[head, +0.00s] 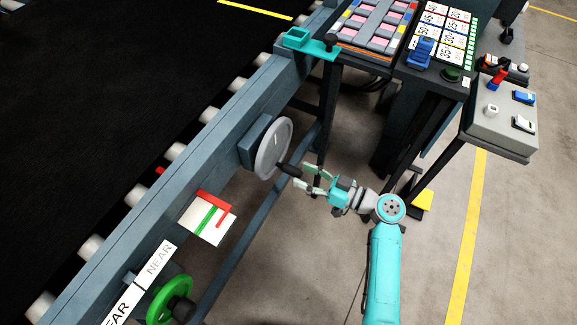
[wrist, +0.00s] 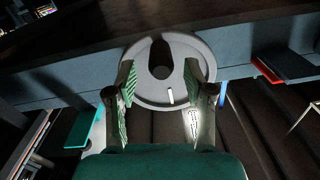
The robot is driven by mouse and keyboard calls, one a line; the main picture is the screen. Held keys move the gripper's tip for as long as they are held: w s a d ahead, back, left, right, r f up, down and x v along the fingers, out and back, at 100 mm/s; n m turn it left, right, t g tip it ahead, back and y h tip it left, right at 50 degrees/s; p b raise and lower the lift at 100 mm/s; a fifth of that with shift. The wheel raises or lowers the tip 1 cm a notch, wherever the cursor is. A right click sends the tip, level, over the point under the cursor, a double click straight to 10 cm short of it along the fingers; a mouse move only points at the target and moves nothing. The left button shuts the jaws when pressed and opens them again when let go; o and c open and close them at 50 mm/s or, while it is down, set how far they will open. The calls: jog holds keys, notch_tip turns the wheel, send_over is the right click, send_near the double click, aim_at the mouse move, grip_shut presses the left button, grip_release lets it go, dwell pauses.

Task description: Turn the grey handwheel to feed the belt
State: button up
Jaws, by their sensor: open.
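The grey handwheel (head: 268,150) is mounted on the side of the conveyor frame, with a dark crank handle (head: 289,169) sticking out from its face. In the wrist view the handwheel (wrist: 185,55) is straight ahead, and the dark handle (wrist: 161,59) lies between the fingers. My gripper (head: 311,177) is open, with its fingertips beside the handle's outer end. I cannot tell whether a finger touches the handle.
A green handwheel (head: 170,299) sits lower left on the same frame. A white card with red and green marks (head: 207,218) is between the wheels. A control box (head: 500,125) and panels stand at the right. A teal bracket (head: 309,43) juts out above.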

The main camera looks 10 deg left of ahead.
aim_at(281, 166)
jog(key=x, duration=0.5)
jog(key=shift+w+a, duration=0.15)
jog(key=shift+a, duration=0.15)
grip_shut()
